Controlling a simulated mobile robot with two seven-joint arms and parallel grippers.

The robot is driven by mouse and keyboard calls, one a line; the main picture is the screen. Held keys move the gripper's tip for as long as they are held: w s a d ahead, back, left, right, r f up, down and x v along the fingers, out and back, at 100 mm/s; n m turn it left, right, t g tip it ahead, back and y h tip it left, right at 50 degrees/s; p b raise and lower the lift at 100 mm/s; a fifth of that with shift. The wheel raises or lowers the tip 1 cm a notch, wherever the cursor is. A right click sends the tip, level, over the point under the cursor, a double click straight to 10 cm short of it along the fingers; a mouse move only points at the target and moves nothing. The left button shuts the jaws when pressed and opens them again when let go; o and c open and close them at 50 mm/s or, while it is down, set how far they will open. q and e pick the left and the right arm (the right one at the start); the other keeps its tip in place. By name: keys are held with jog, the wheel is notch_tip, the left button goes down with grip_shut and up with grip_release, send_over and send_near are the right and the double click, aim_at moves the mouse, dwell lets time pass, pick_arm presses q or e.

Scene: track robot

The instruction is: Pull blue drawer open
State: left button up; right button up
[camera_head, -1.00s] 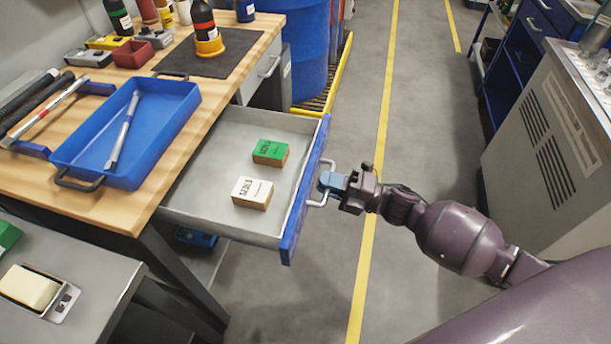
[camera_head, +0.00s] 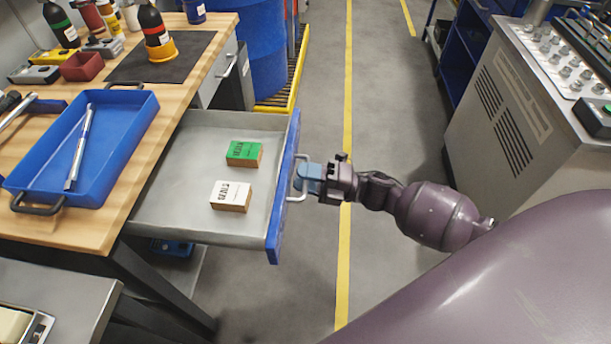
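The blue-fronted drawer (camera_head: 278,215) stands pulled out from under the wooden workbench, its grey inside in full view. A green box (camera_head: 243,153) and a white-topped box (camera_head: 231,196) lie in it. A pale metal handle (camera_head: 299,196) is on the drawer's front. My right gripper (camera_head: 306,179) is at this handle, its bluish fingers around the bar; it looks shut on it. My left gripper is not in view.
The workbench (camera_head: 100,228) holds a blue tray (camera_head: 132,140), bottles and small bins. A blue barrel (camera_head: 262,50) stands behind the drawer. A grey machine cabinet (camera_head: 520,120) is at the right. The floor (camera_head: 393,110) between is clear, with a yellow line.

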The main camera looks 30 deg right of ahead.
jog(key=v, duration=1.1)
jog(key=shift+a, duration=0.1)
dwell(0.4)
